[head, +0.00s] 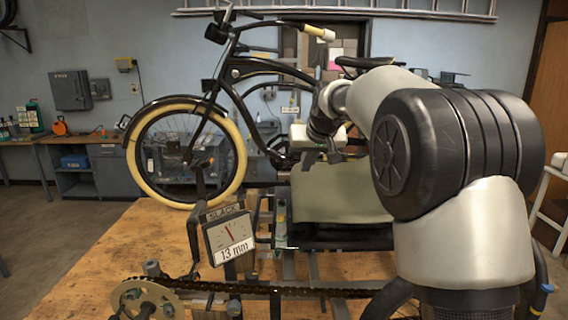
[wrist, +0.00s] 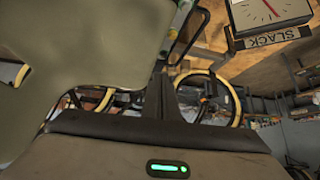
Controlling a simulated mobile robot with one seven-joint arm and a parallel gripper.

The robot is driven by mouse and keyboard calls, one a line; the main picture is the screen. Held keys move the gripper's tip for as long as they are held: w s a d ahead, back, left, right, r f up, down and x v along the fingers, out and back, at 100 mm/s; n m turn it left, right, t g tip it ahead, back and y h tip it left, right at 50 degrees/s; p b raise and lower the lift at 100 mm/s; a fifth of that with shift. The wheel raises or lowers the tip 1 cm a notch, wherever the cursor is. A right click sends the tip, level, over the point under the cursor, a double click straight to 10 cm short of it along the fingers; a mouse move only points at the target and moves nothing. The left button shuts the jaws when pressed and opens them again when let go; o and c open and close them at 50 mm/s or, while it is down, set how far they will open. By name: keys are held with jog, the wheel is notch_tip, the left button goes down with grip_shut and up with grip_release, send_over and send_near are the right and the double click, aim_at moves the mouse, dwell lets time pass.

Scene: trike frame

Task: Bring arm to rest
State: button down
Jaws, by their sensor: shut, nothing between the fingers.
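My arm reaches in from the right of the head view and bends back over the bench. My gripper (head: 333,157) hangs from the wrist near the middle of the picture, in front of the black bicycle. In the wrist view my gripper's dark fingers (wrist: 162,97) are together with nothing between them. A slack gauge (head: 229,236) reading 13 mm stands on the wooden bench (head: 95,262), left of my gripper and apart from it. The gauge also shows upside down in the wrist view (wrist: 268,12).
A black bicycle (head: 208,110) with cream tyres stands behind the bench. A chain (head: 255,288) runs along the front from a sprocket wheel (head: 147,300). A pale panel (head: 338,190) is just below my gripper. The bench's left part is clear.

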jog(key=s+d+r, duration=0.3)
jog(key=s, duration=0.9)
jog(key=s+d+f, duration=0.1)
jog(key=s+f, duration=0.2)
jog(key=s, duration=0.7)
jog(key=s+d+f+m+g+h, duration=0.1)
jog(key=s+d+f, duration=0.1)
jog(key=s, duration=0.9)
jog(key=s+d+f+g, duration=0.1)
jog(key=s+f, duration=0.4)
jog(key=s, duration=0.5)
jog(key=shift+s+d+h, duration=0.3)
jog(key=shift+d+h, duration=0.1)
jog(key=shift+d, duration=0.25)
